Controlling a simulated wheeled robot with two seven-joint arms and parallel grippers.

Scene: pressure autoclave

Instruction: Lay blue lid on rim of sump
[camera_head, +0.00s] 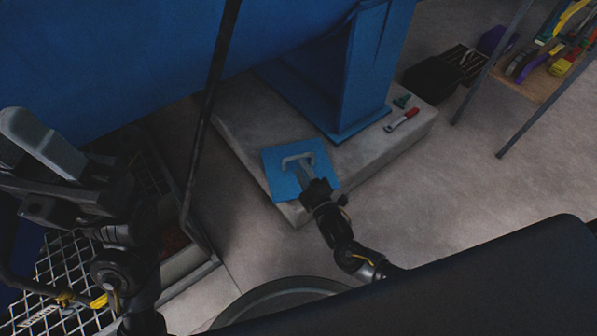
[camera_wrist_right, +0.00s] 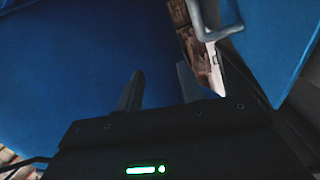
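The blue lid (camera_head: 273,172) is a flat square plate with a grey U-shaped handle (camera_head: 297,159). It appears on the near corner of the concrete plinth in the head view. My right gripper (camera_head: 305,174) is over the lid, close to the handle. In the right wrist view its two fingers (camera_wrist_right: 158,88) are apart with nothing between them; the handle (camera_wrist_right: 216,30) lies beyond and to the right. My left gripper (camera_head: 45,160) is above the grating at the left; its finger gap is unclear. What seems to be the sump's pale rim (camera_head: 190,268) is partly hidden by my left arm.
A blue support (camera_head: 360,75) stands on the concrete plinth (camera_head: 235,118). A red-handled tool (camera_head: 402,120) lies near the plinth's right edge. A dark rod (camera_head: 208,105) runs down beside the metal grating (camera_head: 65,265).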

